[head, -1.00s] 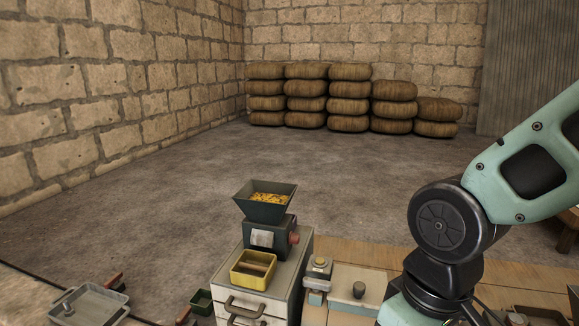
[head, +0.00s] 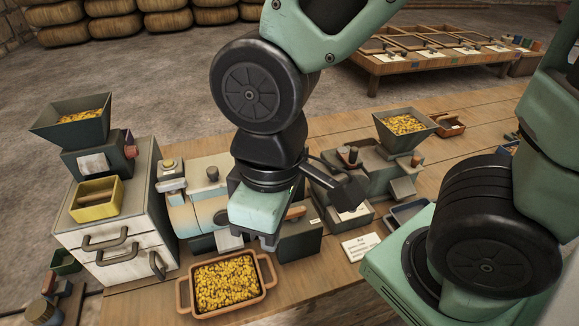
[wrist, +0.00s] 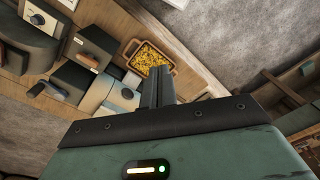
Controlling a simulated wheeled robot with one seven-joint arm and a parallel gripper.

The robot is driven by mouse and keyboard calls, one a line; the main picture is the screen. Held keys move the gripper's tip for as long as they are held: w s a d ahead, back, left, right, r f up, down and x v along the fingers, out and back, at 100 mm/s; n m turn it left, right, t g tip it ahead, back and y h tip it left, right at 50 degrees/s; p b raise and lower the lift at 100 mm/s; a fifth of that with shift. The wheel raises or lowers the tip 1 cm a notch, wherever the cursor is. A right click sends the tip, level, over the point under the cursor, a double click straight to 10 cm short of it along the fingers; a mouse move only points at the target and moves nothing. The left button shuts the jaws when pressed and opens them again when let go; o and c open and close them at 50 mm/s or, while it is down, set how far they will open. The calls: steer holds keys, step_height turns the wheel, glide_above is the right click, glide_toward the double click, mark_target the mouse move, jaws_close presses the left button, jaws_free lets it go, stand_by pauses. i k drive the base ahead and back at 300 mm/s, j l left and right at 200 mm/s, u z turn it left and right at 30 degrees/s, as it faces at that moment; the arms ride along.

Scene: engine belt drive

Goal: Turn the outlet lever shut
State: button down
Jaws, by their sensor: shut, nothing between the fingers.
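My gripper (wrist: 157,88) is shut and empty in the wrist view, its fingers pointing toward the bench. In the head view its green hand (head: 262,208) hangs over the middle of the bench and hides part of the machine behind it; the fingertips cannot be made out there. A wooden handle (head: 295,213) shows just right of the hand, by a dark box (head: 300,241). I cannot tell for sure that this handle is the outlet lever. In the wrist view a wooden handle (wrist: 36,90) lies left of the fingers, apart from them.
A tray of yellow grain (head: 226,285) stands at the bench front. A pale blue machine (head: 194,221) is behind it. A cabinet (head: 115,235) with a hopper mill (head: 90,135) is at left. Another hopper (head: 405,125) stands at right, behind a written card (head: 360,246).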

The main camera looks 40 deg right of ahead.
mark_target(292, 215)
steer(key=j+z, duration=0.1)
steer(key=j, duration=1.3)
